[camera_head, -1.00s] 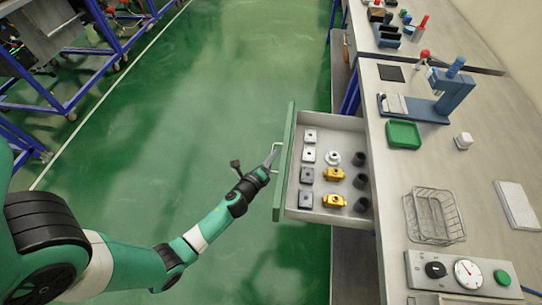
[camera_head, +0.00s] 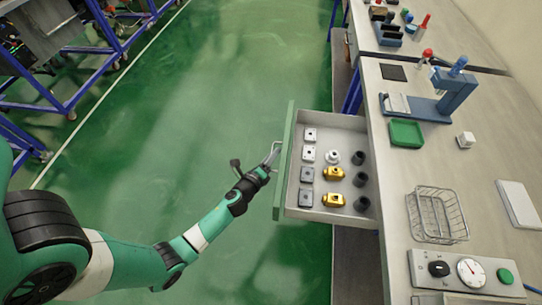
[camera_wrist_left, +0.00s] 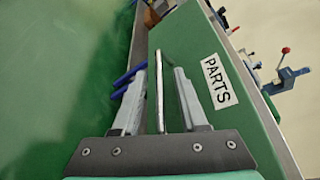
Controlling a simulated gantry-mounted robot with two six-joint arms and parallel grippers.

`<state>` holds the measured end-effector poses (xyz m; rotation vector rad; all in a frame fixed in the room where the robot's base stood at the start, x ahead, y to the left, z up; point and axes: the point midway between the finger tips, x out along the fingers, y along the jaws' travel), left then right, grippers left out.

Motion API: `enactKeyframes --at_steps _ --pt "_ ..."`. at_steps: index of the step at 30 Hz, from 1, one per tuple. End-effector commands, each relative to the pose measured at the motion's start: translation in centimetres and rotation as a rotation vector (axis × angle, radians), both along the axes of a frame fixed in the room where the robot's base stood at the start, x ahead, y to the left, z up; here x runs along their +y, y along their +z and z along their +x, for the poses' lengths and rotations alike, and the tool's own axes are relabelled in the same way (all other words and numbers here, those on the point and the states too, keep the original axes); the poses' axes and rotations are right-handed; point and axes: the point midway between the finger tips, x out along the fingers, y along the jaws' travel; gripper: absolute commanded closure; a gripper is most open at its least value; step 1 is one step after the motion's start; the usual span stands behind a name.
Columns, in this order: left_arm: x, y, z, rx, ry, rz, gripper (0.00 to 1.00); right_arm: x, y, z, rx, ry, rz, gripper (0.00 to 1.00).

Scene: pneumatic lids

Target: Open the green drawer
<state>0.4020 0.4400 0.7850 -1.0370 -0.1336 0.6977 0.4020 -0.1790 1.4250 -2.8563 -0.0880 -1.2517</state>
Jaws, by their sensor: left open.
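The green drawer (camera_head: 284,165) stands pulled out from the workbench, its green front facing left. Inside it lie grey and white square parts, yellow parts, dark cylinders and a white round part. In the left wrist view the green front (camera_wrist_left: 236,118) carries a "PARTS" label and a metal bar handle (camera_wrist_left: 159,85). My left gripper (camera_head: 268,164) is at the handle on the outer side of the front. In the left wrist view its two fingers (camera_wrist_left: 157,100) are apart, one on each side of the handle bar. My right gripper is not in view.
The green floor (camera_head: 200,90) left of the drawer is clear. Blue-framed racks stand at the upper left.

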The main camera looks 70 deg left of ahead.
Motion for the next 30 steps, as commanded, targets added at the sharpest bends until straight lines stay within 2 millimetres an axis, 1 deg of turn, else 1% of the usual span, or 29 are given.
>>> enactKeyframes --at_steps 2,5,11,15,18,22,30 --pt "-0.2 0.0 -0.2 0.001 0.0 -0.001 0.58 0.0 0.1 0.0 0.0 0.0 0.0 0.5" --pt "-0.9 0.3 -1.1 0.002 -0.002 0.001 0.58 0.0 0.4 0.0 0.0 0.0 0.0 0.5" --pt "-3.6 1.3 -4.7 0.003 -0.002 0.0 0.58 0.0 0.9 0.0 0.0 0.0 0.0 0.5" --pt "-5.4 1.9 -7.1 0.001 -0.003 0.001 0.58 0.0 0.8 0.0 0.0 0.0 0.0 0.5" --pt "-6.4 2.2 -8.2 0.001 -0.004 -0.001 0.58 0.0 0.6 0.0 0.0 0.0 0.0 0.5" --pt "-6.8 2.5 -9.0 0.0 -0.001 0.0 0.58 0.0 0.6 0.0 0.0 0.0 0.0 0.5" --pt "-6.9 2.5 -9.0 -0.001 -0.001 0.0 0.58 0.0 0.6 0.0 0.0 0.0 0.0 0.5"
